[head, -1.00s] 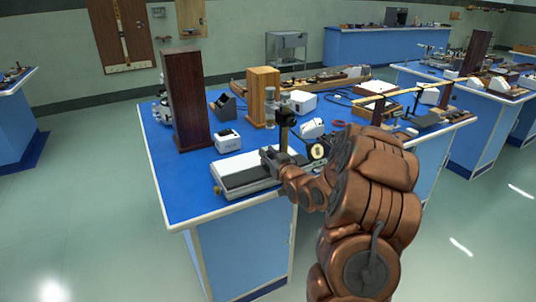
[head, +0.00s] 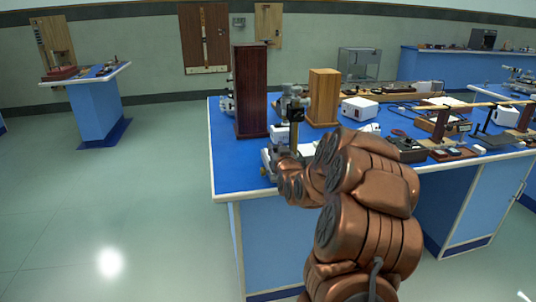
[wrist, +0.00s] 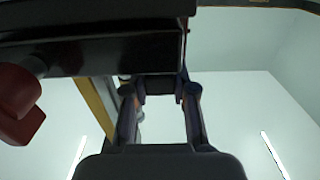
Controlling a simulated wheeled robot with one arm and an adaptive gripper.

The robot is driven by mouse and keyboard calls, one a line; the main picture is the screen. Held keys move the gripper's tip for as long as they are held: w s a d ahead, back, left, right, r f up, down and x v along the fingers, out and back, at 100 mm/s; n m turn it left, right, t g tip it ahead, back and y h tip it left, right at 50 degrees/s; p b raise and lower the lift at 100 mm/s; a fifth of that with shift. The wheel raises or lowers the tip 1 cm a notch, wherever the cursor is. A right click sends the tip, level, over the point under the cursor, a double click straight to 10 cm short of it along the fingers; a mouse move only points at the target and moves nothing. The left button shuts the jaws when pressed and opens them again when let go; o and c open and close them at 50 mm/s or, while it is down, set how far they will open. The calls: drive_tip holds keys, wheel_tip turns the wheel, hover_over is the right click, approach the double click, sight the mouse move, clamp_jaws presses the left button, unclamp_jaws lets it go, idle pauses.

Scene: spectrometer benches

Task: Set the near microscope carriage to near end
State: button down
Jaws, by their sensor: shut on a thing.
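The microscope (head: 294,108), with a dark upright post and a grey head, stands near the left front corner of the near blue bench. Its pale base (head: 267,160) shows just left of my arm; the rest is hidden behind my arm. My gripper (head: 283,158) is at the lower part of the microscope, mostly hidden by my own wrist in the head view. In the wrist view, the two fingers of my gripper (wrist: 160,92) are shut on a dark block-like part (wrist: 160,84) of the carriage. A red-brown rounded part (wrist: 18,103) shows at the left there.
A tall dark wooden box (head: 252,92) stands just behind and left of the microscope. A lighter wooden box (head: 323,98) and a white box (head: 360,109) are to the right. The bench's left front corner (head: 217,198) is close; open floor lies left.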

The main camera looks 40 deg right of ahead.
drive_tip(key=shift+w+a, duration=0.1)
drive_tip(key=shift+a, duration=0.15)
drive_tip(key=c, duration=0.9)
unclamp_jaws()
drive_tip(key=shift+a, duration=0.1)
drive_tip(key=v, duration=0.5)
drive_tip(key=shift+s+r, duration=0.1)
drive_tip(key=shift+s, duration=0.3)
drive_tip(key=shift+v, duration=0.85)
